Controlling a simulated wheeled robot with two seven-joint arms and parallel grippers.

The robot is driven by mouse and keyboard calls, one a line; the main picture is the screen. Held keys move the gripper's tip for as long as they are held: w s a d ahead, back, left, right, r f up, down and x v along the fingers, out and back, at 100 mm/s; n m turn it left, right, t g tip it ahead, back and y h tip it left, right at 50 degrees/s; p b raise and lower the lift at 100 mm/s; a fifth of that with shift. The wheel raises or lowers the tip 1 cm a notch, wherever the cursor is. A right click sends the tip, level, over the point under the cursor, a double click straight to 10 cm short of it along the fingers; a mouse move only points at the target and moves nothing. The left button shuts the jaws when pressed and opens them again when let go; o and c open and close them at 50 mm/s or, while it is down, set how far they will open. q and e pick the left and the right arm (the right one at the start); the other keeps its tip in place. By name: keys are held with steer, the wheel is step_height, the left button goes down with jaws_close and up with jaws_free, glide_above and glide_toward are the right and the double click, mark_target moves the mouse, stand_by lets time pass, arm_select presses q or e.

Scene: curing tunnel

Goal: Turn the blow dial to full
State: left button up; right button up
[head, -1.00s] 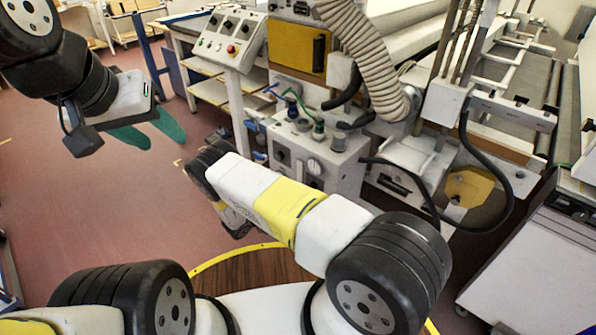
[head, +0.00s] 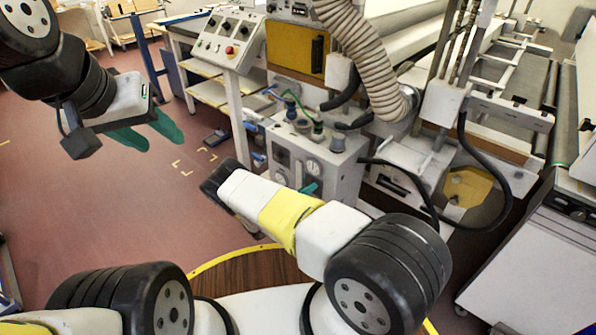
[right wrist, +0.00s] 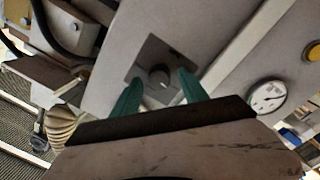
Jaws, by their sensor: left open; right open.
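In the right wrist view a round dark dial knob (right wrist: 159,76) sits on a dark square plate (right wrist: 150,55) on a grey panel. The two teal fingers of my right gripper (right wrist: 161,80) stand apart on either side of the knob in the picture; I cannot tell whether they touch it. No label is readable. In the head view the grey machine box (head: 345,165) has a dark-plated dial (head: 282,157) on its front; my right gripper's teal tip (head: 309,188) shows near that front, mostly hidden by my arm. My left gripper (head: 165,144) is open and empty over the floor.
A round white gauge (right wrist: 267,97) is right of the knob in the right wrist view. A corrugated hose (head: 365,60) and black cables hang around the box. A sloped control panel (head: 228,38) stands behind.

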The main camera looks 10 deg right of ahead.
jaws_close()
steer(key=shift+m, duration=0.3)
steer(key=m, duration=1)
steer(key=m+t+y, duration=0.1)
steer(key=m, duration=1.8)
steer(key=shift+s+d+f+m+t+y, duration=0.2)
steer(key=shift+s+m+t+y, duration=0.1)
steer(key=shift+s+m+y, duration=0.1)
